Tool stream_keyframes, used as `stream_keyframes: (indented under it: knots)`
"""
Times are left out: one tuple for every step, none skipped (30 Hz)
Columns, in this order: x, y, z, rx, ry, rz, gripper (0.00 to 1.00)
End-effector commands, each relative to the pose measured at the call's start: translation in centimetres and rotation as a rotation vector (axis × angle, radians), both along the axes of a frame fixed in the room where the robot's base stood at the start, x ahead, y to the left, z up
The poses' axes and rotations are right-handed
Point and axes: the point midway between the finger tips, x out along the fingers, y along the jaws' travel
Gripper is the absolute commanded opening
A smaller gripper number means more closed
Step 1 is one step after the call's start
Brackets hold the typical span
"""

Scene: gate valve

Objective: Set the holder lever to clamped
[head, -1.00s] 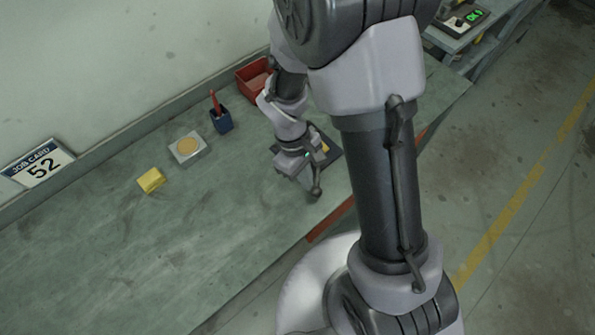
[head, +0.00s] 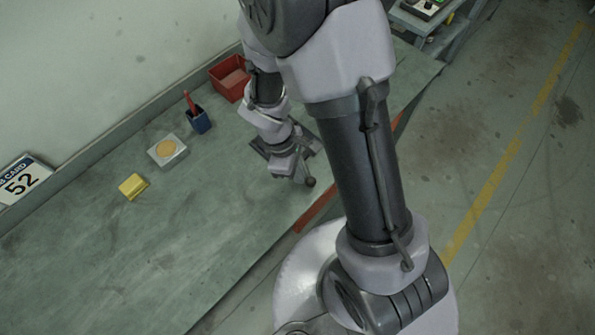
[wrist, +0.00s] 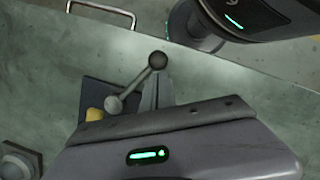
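The holder lever (wrist: 136,82) shows in the wrist view as a grey bar slanting up right to a dark ball knob (wrist: 157,61). A paler rounded end is at its lower left. In the head view the knob (head: 310,182) shows just right of my gripper (head: 290,172), which is low over the bench. In the wrist view a narrow grey tapered piece, perhaps a fingertip, stands just below the knob; I cannot tell whether it touches the lever. The holder's dark base (wrist: 92,93) with a yellow part (wrist: 94,114) is mostly hidden by my gripper's body.
On the bench (head: 150,250) are a yellow block (head: 133,187), a grey box with a tan disc (head: 167,150), a blue cup with a red item (head: 198,120) and a red bin (head: 230,78). The near bench edge is close to the knob. The bench's left part is clear.

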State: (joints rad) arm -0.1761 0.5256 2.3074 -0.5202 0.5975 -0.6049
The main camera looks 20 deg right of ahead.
Motion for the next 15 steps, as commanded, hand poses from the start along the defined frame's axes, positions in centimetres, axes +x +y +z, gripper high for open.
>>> stream_keyframes:
  knots:
    - [-0.2,-0.1,0.0,-0.002,0.004,-0.002,0.0]
    - [-0.2,-0.1,0.0,-0.002,0.004,-0.002,0.0]
    - [-0.2,-0.1,0.0,-0.002,0.004,-0.002,0.0]
    - [-0.2,-0.1,0.0,-0.002,0.004,-0.003,0.0]
    - [-0.2,-0.1,0.0,-0.001,0.005,-0.003,0.0]
    - [-0.2,-0.1,0.0,-0.002,0.006,-0.003,0.0]
    - [-0.2,-0.1,0.1,-0.002,0.006,-0.003,0.0]
    - [-0.2,-0.1,0.2,-0.002,0.006,-0.003,0.0]
    - [-0.1,0.0,0.4,-0.002,0.006,-0.003,0.0]
    - [-0.1,0.0,0.7,-0.002,0.006,-0.003,0.0]
    - [-0.1,0.1,1.0,-0.002,0.005,-0.004,0.0]
    - [0.0,0.2,1.6,-0.003,0.005,-0.004,0.0]
    - [0.1,0.2,2.1,-0.002,0.004,-0.004,0.0]
    - [0.2,0.3,2.6,-0.002,0.004,-0.004,0.0]
    - [0.3,0.5,3.4,-0.002,0.003,-0.003,0.0]
